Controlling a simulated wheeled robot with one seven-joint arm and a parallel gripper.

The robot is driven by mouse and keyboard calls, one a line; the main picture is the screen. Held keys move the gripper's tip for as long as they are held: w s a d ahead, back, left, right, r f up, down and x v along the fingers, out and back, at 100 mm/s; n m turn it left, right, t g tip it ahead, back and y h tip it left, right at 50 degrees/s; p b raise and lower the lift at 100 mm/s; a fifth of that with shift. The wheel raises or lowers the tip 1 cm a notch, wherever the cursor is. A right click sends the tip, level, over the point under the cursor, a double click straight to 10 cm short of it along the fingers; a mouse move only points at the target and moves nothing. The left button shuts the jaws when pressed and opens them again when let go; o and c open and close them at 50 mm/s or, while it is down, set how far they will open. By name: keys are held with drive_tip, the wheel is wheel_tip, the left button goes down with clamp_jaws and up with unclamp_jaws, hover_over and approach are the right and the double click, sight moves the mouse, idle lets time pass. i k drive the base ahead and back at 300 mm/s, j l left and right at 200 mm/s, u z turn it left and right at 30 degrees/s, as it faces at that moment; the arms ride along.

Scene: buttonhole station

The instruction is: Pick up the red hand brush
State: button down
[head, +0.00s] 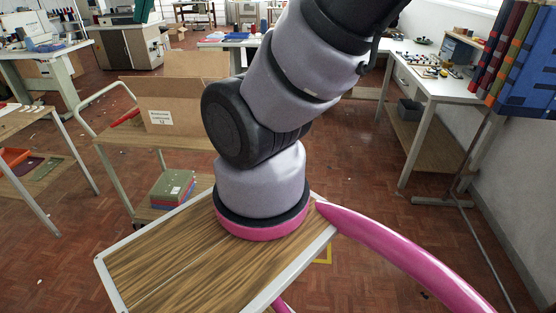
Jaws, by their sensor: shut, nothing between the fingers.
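A slim red object (126,117) lies on the wheeled trolley (112,136) at the left, beside an open cardboard box (172,122). It may be the red hand brush, but it is small and partly hidden by the box, so I cannot tell for certain. My arm rises through the middle of the head view and leaves at the top. My gripper is outside the picture.
A green and red stack (172,188) sits on the trolley's lower shelf. A white workbench (440,84) with small parts stands at the right, near hanging fabric rolls (530,60). Another table (30,118) is at the far left. Open tiled floor (352,165) lies between.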

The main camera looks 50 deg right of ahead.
sight(136, 114)
drive_tip(key=u, duration=1.05)
drive_tip(key=l+u, duration=0.1)
drive_tip(key=u, duration=1.95)
drive_tip(key=k+u, duration=0.1)
drive_tip(key=u, duration=0.9)
drive_tip(key=i+l+u, duration=0.1)
drive_tip(key=u, duration=0.65)
drive_tip(key=j+z, duration=0.1)
drive_tip(key=z, duration=0.35)
drive_tip(key=j+z, duration=0.1)
drive_tip(key=z, duration=0.35)
drive_tip(key=j+z, duration=0.1)
drive_tip(key=z, duration=0.35)
drive_tip(key=j+z, duration=0.1)
drive_tip(key=z, duration=0.35)
drive_tip(key=j+z, duration=0.1)
drive_tip(key=z, duration=0.8)
drive_tip(key=i+z, duration=0.1)
drive_tip(key=z, duration=0.4)
drive_tip(key=l+z, duration=0.1)
drive_tip(key=z, duration=0.35)
drive_tip(key=i+z, duration=0.1)
drive_tip(key=z, duration=0.9)
drive_tip(key=j+z, duration=0.15)
drive_tip(key=z, duration=0.35)
drive_tip(key=i+j+z, duration=0.5)
drive_tip(key=i+j, duration=0.55)
drive_tip(key=i, duration=0.15)
